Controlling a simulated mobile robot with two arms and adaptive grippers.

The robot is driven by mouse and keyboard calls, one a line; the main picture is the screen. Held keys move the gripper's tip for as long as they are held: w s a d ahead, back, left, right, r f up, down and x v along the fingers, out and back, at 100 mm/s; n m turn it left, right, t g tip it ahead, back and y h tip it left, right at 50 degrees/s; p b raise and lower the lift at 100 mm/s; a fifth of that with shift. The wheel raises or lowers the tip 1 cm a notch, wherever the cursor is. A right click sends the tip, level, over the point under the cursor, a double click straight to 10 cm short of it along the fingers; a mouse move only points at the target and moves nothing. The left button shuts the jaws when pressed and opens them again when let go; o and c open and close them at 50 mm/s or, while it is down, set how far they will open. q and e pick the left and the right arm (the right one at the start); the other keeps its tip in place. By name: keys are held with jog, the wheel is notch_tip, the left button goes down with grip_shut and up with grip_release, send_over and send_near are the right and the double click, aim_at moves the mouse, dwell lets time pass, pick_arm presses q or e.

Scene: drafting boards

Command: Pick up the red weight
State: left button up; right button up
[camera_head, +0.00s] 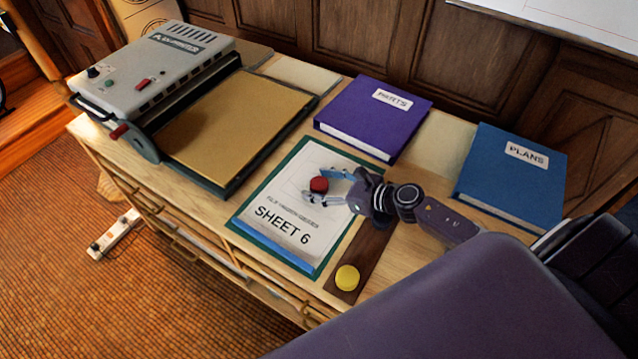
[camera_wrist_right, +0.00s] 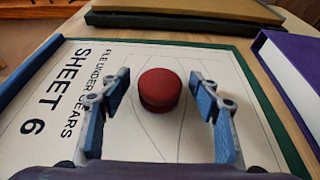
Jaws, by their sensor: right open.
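The red weight (camera_head: 319,184) is a short round disc lying on the white sheet marked "SHEET 6" (camera_head: 268,219) in the head view. It also shows in the right wrist view (camera_wrist_right: 160,90), upright on the sheet. My right gripper (camera_head: 325,186) is open, with one blue-padded finger on each side of the weight. In the right wrist view the fingers (camera_wrist_right: 160,108) stand apart from the weight, with a gap on both sides. My left gripper does not show.
A yellow weight (camera_head: 347,278) sits on a dark wooden strip (camera_head: 372,246) at the front. A purple "PARTS" binder (camera_head: 368,112) and a blue "PLANS" binder (camera_head: 513,172) lie behind. A grey plan printer (camera_head: 158,75) with a tan bed (camera_head: 235,118) stands left.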

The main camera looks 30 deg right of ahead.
jog(key=shift+w+a+f, duration=0.1)
jog(key=shift+w, duration=0.05)
grip_shut()
dwell(0.4)
jog(key=shift+r, duration=0.25)
